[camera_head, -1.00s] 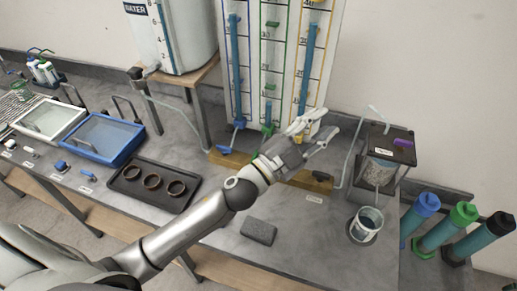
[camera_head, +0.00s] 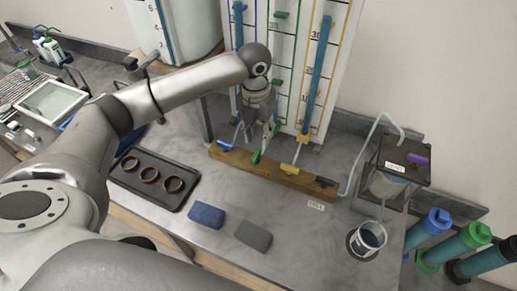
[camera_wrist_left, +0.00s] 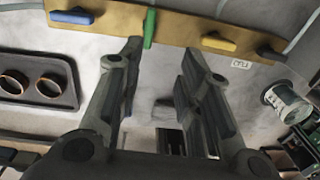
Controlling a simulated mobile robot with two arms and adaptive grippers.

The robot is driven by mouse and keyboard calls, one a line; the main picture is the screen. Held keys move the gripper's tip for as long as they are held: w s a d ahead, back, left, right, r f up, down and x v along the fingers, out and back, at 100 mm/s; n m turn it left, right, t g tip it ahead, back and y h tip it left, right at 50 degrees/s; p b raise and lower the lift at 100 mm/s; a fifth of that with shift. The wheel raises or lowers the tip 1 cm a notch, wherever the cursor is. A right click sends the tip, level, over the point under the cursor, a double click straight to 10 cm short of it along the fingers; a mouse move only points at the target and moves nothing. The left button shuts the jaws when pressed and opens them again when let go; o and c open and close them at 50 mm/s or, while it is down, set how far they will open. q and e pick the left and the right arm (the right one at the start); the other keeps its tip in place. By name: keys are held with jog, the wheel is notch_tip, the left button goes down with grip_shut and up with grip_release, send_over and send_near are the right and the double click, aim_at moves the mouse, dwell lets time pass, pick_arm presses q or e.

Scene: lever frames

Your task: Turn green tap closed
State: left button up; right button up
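The green tap (camera_head: 256,157) sits on the wooden strip (camera_head: 232,158) at the foot of the gauge board. In the left wrist view its green handle (camera_wrist_left: 149,28) stands across the strip, while the blue and yellow handles lie along it. My left gripper (camera_head: 257,136) points down just above the strip at the green tap and partly hides it in the head view. In the left wrist view my left gripper (camera_wrist_left: 160,48) is open and empty, with the green handle just beyond its fingertips, nearer the left finger. My right gripper is not in view.
A blue tap (camera_head: 222,145) lies left of the green one; a yellow tap (camera_head: 289,168) and a black tap (camera_head: 325,181) lie right. A tray of rings (camera_head: 186,196), blue block (camera_head: 207,215), grey block (camera_head: 253,236) and metal cup (camera_head: 370,236) stand on the bench.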

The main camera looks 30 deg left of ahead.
aim_at(255, 156)
pick_arm(q)
jog(key=shift+y, duration=0.3)
jog(key=f+p, duration=0.1)
jog(key=f, duration=0.2)
jog(key=f+p, duration=0.1)
jog(key=f, duration=0.2)
jog(key=a+f+p, duration=0.1)
jog(key=f, duration=0.2)
jog(key=shift+s+f+p, duration=0.1)
jog(key=shift+f+p, duration=0.2)
jog(key=shift+p, duration=0.1)
jog(key=shift+a+f, duration=0.1)
jog(key=shift+f, duration=0.3)
jog(key=shift+c, duration=0.3)
grip_shut()
